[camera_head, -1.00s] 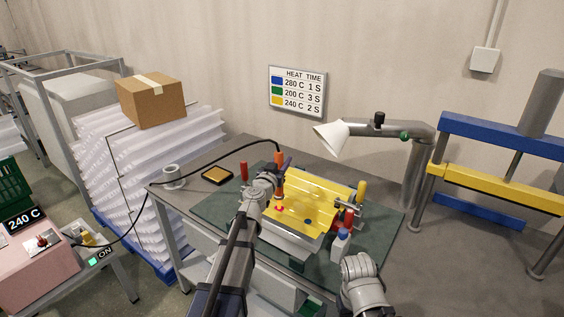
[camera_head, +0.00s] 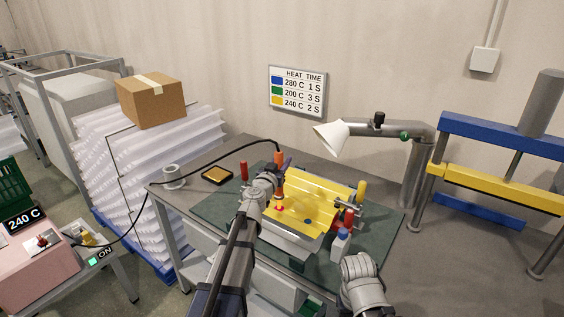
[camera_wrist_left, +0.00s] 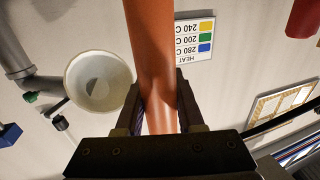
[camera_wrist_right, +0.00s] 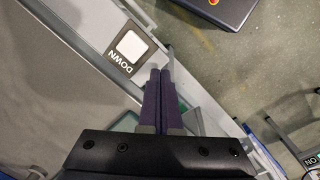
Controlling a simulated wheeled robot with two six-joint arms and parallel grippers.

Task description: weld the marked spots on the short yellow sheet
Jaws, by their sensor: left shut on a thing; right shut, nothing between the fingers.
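The short yellow corrugated sheet (camera_head: 318,205) lies on the bench, held at its sides by clamps with red and yellow handles. My left gripper (camera_head: 281,172) is shut on the orange welding tool (camera_head: 279,178), which stands about upright over the sheet's left part. The tool also fills the middle of the left wrist view (camera_wrist_left: 152,70). A red glowing spot (camera_head: 279,208) shows at the tool's tip; whether the tip touches the sheet I cannot tell. A dark bluish spot (camera_head: 309,222) shows on the sheet to the right. My right gripper (camera_wrist_right: 160,100) is shut and empty, below the bench front.
The sign (camera_head: 297,91) gives yellow 240 C, 2 S. The heater box display (camera_head: 24,219) reads 240 C, with a green ON light (camera_head: 92,262). A white extraction hood (camera_head: 331,135) hangs behind the sheet. A DOWN button (camera_wrist_right: 129,47) is near my right gripper.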

